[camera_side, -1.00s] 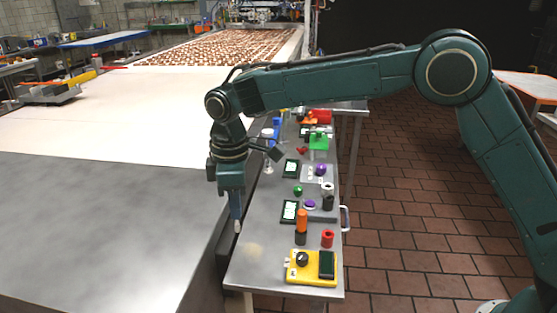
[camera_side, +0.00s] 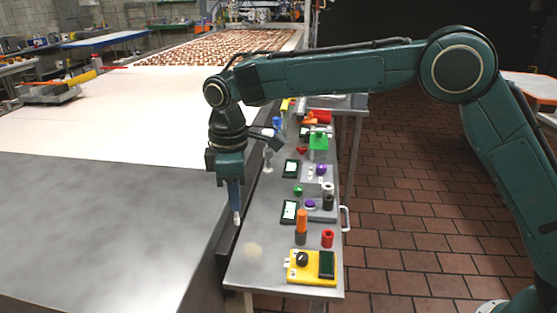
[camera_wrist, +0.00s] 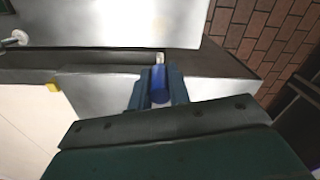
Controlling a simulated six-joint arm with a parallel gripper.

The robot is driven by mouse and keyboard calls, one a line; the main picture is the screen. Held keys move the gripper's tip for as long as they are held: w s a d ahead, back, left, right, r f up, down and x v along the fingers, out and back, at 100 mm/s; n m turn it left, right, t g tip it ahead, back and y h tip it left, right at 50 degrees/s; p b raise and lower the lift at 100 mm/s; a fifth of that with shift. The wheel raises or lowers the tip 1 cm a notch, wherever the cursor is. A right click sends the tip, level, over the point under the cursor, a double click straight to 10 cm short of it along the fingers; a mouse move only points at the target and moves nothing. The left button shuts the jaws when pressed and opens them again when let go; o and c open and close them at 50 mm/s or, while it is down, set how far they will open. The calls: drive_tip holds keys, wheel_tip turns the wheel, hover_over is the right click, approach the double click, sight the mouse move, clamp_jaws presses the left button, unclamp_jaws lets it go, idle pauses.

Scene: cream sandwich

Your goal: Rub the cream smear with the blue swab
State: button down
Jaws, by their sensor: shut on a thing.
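The cream smear (camera_side: 253,250) is a pale round patch on the near end of the grey metal bench. The blue swab (camera_side: 235,200) hangs nearly upright from my gripper (camera_side: 232,183), its white tip pointing down. In the side view the tip shows above and slightly left of the smear, near the bench's left edge, and looks apart from it. In the wrist view, my gripper (camera_wrist: 159,82) is shut on the blue swab (camera_wrist: 159,86), with its pale tip beyond the fingers.
A yellow control box (camera_side: 312,270) sits at the bench's near end, right of the smear. An orange-topped cylinder (camera_side: 302,222) and a red spool (camera_side: 327,239) stand behind it. The dark conveyor edge (camera_side: 222,250) runs along the left.

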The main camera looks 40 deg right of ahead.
sight(236, 217)
drive_tip(key=shift+f, duration=3.45)
drive_tip(key=shift+s+d+f, duration=0.3)
drive_tip(key=shift+f, duration=0.2)
drive_tip(key=shift+s+d+f, duration=0.1)
drive_tip(key=shift+s+d, duration=0.9)
drive_tip(key=shift+s, duration=0.05)
drive_tip(key=shift+w+a, duration=1.35)
drive_tip(key=shift+w, duration=0.05)
drive_tip(key=shift+r, duration=4.1)
